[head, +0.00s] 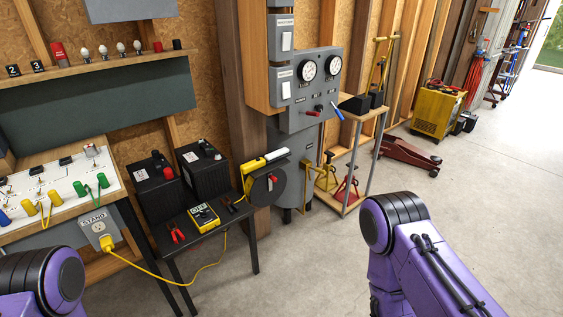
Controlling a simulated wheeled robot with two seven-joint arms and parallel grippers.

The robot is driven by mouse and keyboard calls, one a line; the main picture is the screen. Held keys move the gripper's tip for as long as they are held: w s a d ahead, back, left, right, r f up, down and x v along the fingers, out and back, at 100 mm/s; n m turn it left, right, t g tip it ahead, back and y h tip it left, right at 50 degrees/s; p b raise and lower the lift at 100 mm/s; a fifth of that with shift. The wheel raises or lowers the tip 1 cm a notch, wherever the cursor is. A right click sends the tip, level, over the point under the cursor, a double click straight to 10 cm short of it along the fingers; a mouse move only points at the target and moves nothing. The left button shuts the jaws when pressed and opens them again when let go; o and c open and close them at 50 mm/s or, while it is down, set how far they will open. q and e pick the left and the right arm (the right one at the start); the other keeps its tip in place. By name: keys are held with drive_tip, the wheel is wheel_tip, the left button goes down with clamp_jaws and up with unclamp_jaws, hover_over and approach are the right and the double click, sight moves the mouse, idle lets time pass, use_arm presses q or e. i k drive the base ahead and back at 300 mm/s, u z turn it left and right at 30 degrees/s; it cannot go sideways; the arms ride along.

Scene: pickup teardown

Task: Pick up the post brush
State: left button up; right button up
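I cannot pick out the post brush for certain. A small dark tool (229,204) lies at the right end of the black table (247,232), beside a yellow meter (204,217); it is too small to tell what it is. Red-handled pliers (176,232) lie at the table's front left. Two black batteries (205,172) stand at the back of the table. Neither of my grippers is in view; only purple links of both my arms show at the bottom.
A panel with several colored terminals (62,184) stands left of the table. A yellow cord (206,265) hangs in front. A grey gauge cabinet (307,92) and a small shelf stand (366,150) are to the right. Open concrete floor (480,190) lies further right.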

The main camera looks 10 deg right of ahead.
sight(62, 60)
drive_tip(key=z, duration=0.75)
drive_tip(key=i, duration=0.95)
drive_tip(key=u, duration=0.85)
drive_tip(key=i, duration=0.3)
drive_tip(key=z, duration=1)
drive_tip(key=k, duration=0.85)
drive_tip(key=u, duration=0.75)
